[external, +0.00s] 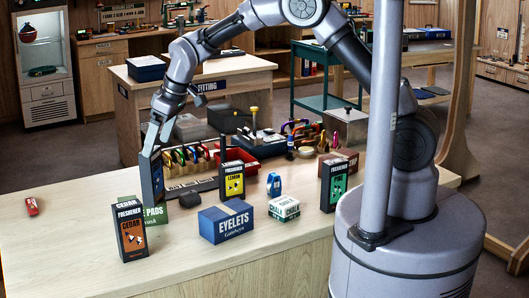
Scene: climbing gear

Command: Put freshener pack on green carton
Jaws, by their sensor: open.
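A tall dark blue pack (152,180), its label turned away, stands upright at the low green carton marked PADS (156,213). Its lower end overlaps the carton in the picture; I cannot tell whether it rests on it. My gripper (153,146) is open at the top of this pack, pointing down; the finger contact is unclear. A black freshener pack with an orange cedar label (131,232) stands in front and hides part of the green carton. A lemon freshener pack (232,181) and a green-labelled pack (333,187) stand further right.
A blue eyelets box (226,224), a small white and green carton (284,208) and a small blue item (274,184) stand right of the carton. A rack of coloured gear (185,157) and a red bin (240,157) are behind. The counter's left is clear except a red item (32,206).

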